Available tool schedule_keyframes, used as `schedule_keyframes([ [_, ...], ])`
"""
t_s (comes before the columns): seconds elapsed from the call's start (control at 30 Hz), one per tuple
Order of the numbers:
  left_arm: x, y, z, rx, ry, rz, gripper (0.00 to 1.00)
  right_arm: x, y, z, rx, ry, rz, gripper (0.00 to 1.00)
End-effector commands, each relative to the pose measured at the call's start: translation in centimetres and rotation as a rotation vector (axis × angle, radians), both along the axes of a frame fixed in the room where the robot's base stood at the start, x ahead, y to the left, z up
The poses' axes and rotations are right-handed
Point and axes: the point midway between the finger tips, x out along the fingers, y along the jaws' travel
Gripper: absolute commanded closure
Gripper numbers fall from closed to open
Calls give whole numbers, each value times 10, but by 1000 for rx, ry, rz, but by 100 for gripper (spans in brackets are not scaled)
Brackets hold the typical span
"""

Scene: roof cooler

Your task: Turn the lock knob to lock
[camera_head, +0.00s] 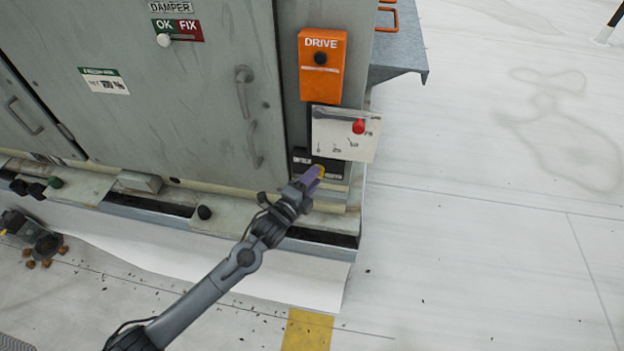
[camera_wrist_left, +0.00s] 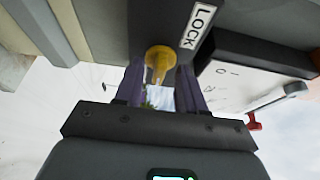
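The lock knob is yellow (camera_wrist_left: 158,60) and sits on a dark plate low on the cabinet's right end. A LOCK label (camera_wrist_left: 197,25) is beside it in the left wrist view. In the head view a bit of the yellow knob (camera_head: 319,170) shows past my gripper. My left gripper (camera_head: 311,178) has purple fingers and is at the knob. In the left wrist view the fingers (camera_wrist_left: 158,85) stand apart on both sides of the knob's lower part; whether they touch it I cannot tell. My right gripper is not in view.
An orange DRIVE box (camera_head: 322,75) is above the knob. A white plate (camera_head: 345,143) with a red-tipped lever (camera_head: 358,127) sits between them. Grey cabinet doors (camera_head: 190,90) with handles are to the left. The pale roof floor on the right is open.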

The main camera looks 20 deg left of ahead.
Motion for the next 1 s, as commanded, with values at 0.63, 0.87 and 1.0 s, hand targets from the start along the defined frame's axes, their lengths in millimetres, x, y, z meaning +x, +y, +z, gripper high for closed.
schedule_keyframes([
  [0.63,1,0,0,0,1,0,100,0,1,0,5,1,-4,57],
  [0.87,1,0,-1,-15,-2,0,100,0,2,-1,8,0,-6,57],
  [1.0,1,0,-2,-58,-9,0,100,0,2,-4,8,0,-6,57],
])
